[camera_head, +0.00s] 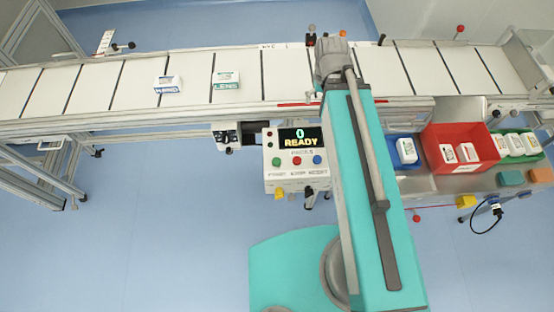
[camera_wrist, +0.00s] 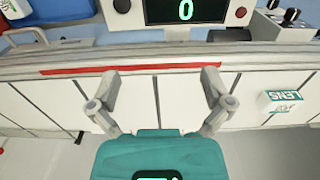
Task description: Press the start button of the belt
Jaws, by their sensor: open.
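The control panel (camera_head: 295,178) stands in front of the belt, with a display (camera_head: 303,139) reading "0 READY". Below the display are a green button (camera_head: 277,161), a red button and a blue button (camera_head: 317,159); their small labels are too blurred to read. In the wrist view the panel's display (camera_wrist: 187,10) is at the top edge, and its button row is out of frame. My gripper (camera_wrist: 161,84) is open and empty, over the conveyor belt (camera_wrist: 180,95) and apart from the panel. In the head view my arm hides the gripper.
Two small boxes, one marked LENS (camera_head: 227,80), lie on the belt. At right, a red bin (camera_head: 448,165), a blue tray (camera_head: 399,162) and a green tray (camera_head: 537,147) hold white packs. A belt rail (camera_wrist: 130,60) runs between my gripper and the panel. Floor at left is clear.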

